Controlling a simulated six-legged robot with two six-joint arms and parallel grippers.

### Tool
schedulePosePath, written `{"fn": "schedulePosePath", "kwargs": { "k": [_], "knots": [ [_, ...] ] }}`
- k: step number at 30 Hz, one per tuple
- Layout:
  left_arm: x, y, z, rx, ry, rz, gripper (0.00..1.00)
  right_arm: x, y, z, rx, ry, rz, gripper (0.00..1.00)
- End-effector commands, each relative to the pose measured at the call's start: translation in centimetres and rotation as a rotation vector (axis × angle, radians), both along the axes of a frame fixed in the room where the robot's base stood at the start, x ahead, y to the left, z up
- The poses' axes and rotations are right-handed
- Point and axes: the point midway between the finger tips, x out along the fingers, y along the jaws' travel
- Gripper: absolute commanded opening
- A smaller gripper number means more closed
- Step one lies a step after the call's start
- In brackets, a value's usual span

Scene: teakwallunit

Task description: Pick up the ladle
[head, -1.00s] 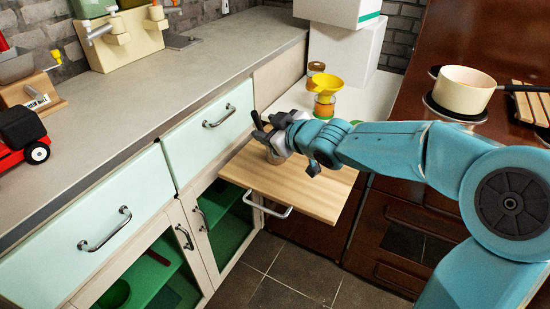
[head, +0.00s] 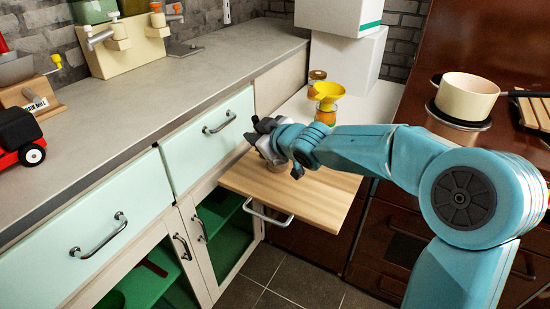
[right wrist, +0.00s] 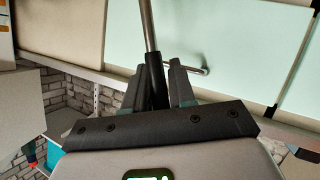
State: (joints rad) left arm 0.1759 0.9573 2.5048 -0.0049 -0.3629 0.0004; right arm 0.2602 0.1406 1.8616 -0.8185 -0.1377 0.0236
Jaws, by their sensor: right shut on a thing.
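My right gripper (head: 257,136) is over the pulled-out wooden board, close to the pale green drawer fronts. In the right wrist view my right gripper (right wrist: 156,88) is shut on the ladle's black handle (right wrist: 156,72). The ladle's metal shaft (right wrist: 147,24) runs up out of the frame from between the fingers. The ladle's bowl is out of the wrist frame. In the head view I cannot make out the ladle behind the gripper. My left gripper is not in the head view.
The wooden board (head: 300,200) sticks out below the counter (head: 150,105), with a drawer handle (head: 218,122) nearby. A yellow funnel on a jar (head: 325,92) stands behind. A cream pot (head: 467,96) sits at right. Open floor (head: 290,283) lies below.

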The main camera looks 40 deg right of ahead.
Motion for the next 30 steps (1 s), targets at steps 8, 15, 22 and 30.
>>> {"fn": "schedulePosePath", "kwargs": {
  "k": [8, 15, 22, 30],
  "knots": [
    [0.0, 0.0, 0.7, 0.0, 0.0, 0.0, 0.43, 0.0, 0.0, 0.8, 0.0, -0.002, 0.0, 0.0],
    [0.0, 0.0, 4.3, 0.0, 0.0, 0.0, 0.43, 0.0, 0.0, 4.9, -0.001, -0.003, 0.001, 0.0],
    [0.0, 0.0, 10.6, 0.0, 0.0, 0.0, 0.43, 0.0, 0.0, 11.5, -0.002, -0.002, 0.001, 0.0],
    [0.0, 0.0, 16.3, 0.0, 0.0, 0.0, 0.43, 0.0, 0.0, 17.6, -0.001, -0.002, 0.001, 0.0]
  ]
}}
